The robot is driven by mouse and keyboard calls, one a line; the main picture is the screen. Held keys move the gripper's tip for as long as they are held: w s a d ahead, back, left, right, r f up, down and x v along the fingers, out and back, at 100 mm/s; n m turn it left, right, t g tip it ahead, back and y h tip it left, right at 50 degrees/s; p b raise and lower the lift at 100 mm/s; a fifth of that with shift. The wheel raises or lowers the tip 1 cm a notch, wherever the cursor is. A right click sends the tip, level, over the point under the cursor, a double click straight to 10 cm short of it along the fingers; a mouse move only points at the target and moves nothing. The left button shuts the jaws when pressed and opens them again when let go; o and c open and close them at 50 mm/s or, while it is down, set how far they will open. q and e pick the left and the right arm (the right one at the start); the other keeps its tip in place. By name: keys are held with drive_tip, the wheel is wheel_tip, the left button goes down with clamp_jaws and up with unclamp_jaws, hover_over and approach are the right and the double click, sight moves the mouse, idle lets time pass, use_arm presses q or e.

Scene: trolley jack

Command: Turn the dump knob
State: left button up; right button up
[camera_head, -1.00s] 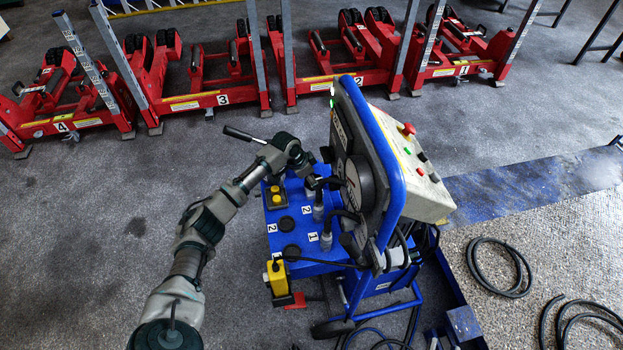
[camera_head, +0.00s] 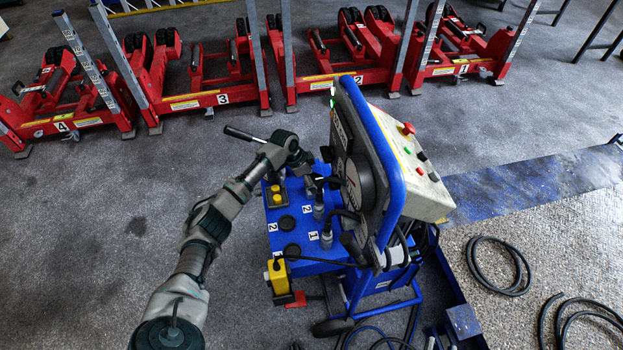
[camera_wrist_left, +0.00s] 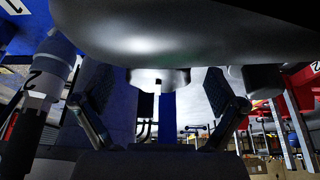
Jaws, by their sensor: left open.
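The blue trolley unit (camera_head: 350,265) stands upright with a slanted control panel (camera_head: 415,170) and a round gauge (camera_head: 358,182). My left gripper (camera_head: 312,172) is at the left side of the gauge, above the trolley's blue top; its fingers are small and partly hidden there. In the left wrist view my left gripper (camera_wrist_left: 158,95) is open, with a finger on each side of a short round silver piece (camera_wrist_left: 158,77) under a large dark rounded body (camera_wrist_left: 190,35). This piece may be the dump knob; I cannot tell whether the fingers touch it. My right gripper is not in view.
Hoses with connectors numbered 1 and 2 (camera_head: 327,240) rise from the trolley top close to my gripper. A yellow box (camera_head: 278,277) hangs at its front. Red numbered jacks (camera_head: 200,100) line the back. Black hoses (camera_head: 497,265) lie at the right. The floor at left is clear.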

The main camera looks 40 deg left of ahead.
use_arm(q)
drive_tip(key=shift+r, duration=0.1)
drive_tip(key=v, duration=1.1)
drive_tip(key=shift+s+r, duration=0.15)
drive_tip(key=shift+r, duration=0.15)
drive_tip(key=shift+a, duration=0.15)
